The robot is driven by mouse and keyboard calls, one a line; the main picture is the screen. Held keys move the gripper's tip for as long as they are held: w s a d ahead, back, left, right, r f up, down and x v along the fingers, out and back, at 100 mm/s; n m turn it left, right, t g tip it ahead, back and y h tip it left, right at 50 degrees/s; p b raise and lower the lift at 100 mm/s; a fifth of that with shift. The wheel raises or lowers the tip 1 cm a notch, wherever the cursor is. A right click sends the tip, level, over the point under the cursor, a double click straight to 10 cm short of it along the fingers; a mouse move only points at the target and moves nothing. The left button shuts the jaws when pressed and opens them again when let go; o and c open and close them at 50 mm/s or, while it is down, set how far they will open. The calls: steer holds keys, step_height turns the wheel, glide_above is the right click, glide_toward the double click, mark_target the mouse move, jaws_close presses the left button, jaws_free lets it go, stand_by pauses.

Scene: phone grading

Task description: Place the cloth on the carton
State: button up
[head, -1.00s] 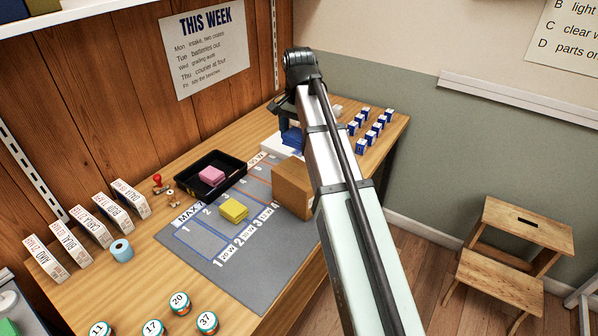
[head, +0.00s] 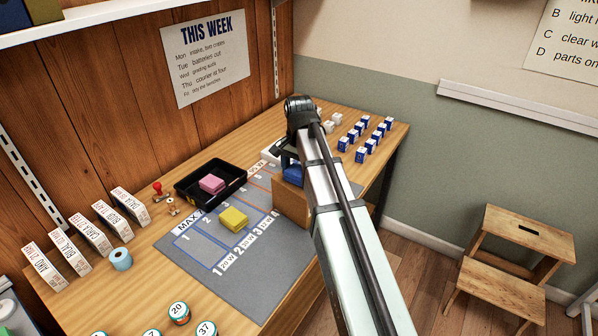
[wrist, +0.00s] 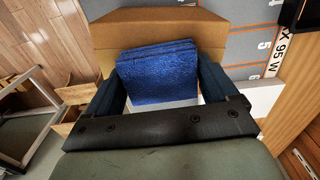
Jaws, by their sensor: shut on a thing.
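The blue folded cloth (head: 292,173) is between the fingers of my gripper (head: 288,160), which is shut on it. In the wrist view the cloth (wrist: 158,72) spans the gap between both dark fingers (wrist: 165,92). The brown carton (head: 288,207) stands on the grey mat, partly hidden behind my arm. In the head view the cloth appears at the level of the carton's top. In the wrist view the carton (wrist: 150,20) lies just beyond the cloth and is partly covered by it. I cannot tell whether cloth and carton touch.
A yellow folded piece (head: 233,218) lies on the grey mat (head: 215,262). A pink one (head: 211,184) lies in the black tray (head: 233,176). Several small blue-and-white boxes (head: 361,154) stand at the far right. Labelled boxes (head: 91,229) and lidded jars (head: 179,312) stand at left and front.

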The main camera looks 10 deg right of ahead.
mark_target(299, 171)
steer(key=shift+f, duration=0.25)
steer(key=o, duration=0.8)
steer(key=shift+r, duration=0.1)
step_height(299, 171, up, 12)
steer(key=shift+r, duration=0.1)
stand_by(0.5)
